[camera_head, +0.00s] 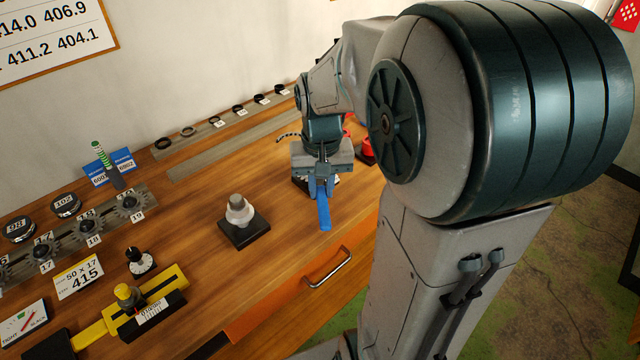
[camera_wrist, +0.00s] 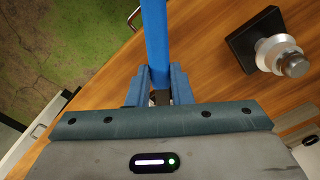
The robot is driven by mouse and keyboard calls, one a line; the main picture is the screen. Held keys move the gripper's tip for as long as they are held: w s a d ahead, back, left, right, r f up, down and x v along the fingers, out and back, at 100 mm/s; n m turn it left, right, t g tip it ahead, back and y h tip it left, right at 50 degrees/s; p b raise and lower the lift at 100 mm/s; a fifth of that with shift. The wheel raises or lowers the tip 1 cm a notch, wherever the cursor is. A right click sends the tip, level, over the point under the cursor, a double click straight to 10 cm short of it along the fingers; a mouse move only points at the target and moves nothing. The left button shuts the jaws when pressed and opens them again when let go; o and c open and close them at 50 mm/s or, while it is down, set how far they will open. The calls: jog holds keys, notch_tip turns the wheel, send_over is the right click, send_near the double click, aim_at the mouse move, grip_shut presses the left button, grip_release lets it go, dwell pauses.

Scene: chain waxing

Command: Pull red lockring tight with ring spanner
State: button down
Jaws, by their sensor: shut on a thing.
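My gripper (camera_head: 321,182) is shut on a blue bar-shaped handle (camera_head: 324,214), which looks like the ring spanner. In the wrist view, the handle (camera_wrist: 155,40) runs between the two blue fingers (camera_wrist: 157,80) and out past the top edge. Its ring end does not show. A red round part (camera_head: 367,152) on a dark base sits on the bench right of my gripper, partly behind my arm; I cannot tell whether it is the red lockring. A dark block is partly hidden under my gripper.
A grey-white stepped fitting on a black block (camera_head: 240,212) stands left of my gripper; the wrist view shows it too (camera_wrist: 278,52). A yellow gauge (camera_head: 130,305), a sprocket rack (camera_head: 90,222) and small rings (camera_head: 188,131) lie further left and back. Bare wood lies in front.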

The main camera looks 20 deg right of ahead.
jog(key=shift+f+b, duration=1.05)
jog(key=shift+f, duration=0.3)
dwell(1.4)
dwell(0.5)
jog(key=shift+w+a+m, duration=0.2)
jog(key=shift+a+m, duration=0.25)
jog(key=shift+a, duration=0.05)
jog(key=shift+w+a+m, duration=0.15)
jog(key=shift+a+m, duration=0.3)
jog(key=shift+a, duration=0.05)
jog(key=shift+w+a, duration=0.1)
jog(key=shift+w+a+m, duration=0.5)
jog(key=shift+a+m, duration=0.3)
jog(key=shift+a, duration=0.1)
jog(key=shift+w+a+m, duration=0.65)
jog(key=shift+a+m, duration=0.25)
